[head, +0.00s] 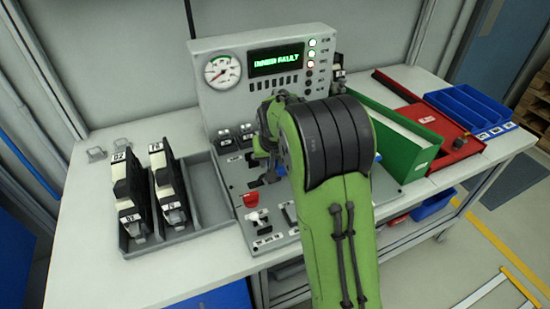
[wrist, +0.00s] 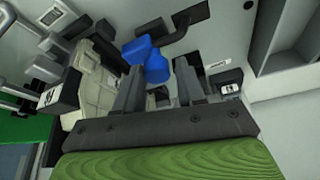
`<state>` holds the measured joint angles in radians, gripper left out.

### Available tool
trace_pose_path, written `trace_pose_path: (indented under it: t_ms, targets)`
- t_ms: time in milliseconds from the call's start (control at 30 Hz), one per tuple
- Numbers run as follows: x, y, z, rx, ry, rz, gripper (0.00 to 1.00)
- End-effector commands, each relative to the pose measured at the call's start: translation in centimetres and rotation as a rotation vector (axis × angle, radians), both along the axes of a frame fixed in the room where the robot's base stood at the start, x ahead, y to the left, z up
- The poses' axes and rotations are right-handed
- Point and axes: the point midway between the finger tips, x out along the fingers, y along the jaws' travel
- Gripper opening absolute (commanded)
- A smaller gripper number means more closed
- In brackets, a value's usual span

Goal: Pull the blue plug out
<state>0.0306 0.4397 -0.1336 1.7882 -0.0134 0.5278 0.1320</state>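The blue plug (wrist: 150,62) shows in the wrist view with a black cable or handle beside it. It sits on the grey control panel, just beyond the fingertips. My gripper (wrist: 160,72) has its two grey fingers apart with a gap between them, and I see nothing clamped there. The left finger partly overlaps the plug in this view. In the head view my green arm reaches over the panel (head: 233,172) and hides most of the gripper. Only a small bit of blue shows beneath it, too covered to tell more.
The console's display (head: 277,60) reads a fault, beside a round gauge (head: 222,70). A grey tray (head: 209,207) with black and white modules (head: 170,188) stands left. A green bin (head: 403,161), a red tray (head: 467,148) and a blue bin (head: 478,101) stand right. The bench's left front is clear.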

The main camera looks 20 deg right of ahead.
Motion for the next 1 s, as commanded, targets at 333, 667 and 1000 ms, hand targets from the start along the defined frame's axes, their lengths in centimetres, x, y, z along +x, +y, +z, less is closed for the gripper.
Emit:
trace_pose_path:
  t_ms: [333, 667, 1000]
  targets:
    - [0.0, -0.1, 0.0, -0.001, 0.0, 0.0, 0.56]
    - [-2.1, 0.5, 5.7, 0.0, -0.005, 0.0, 0.56]
    - [-5.2, 1.4, 13.5, -0.001, -0.004, 0.001, 0.56]
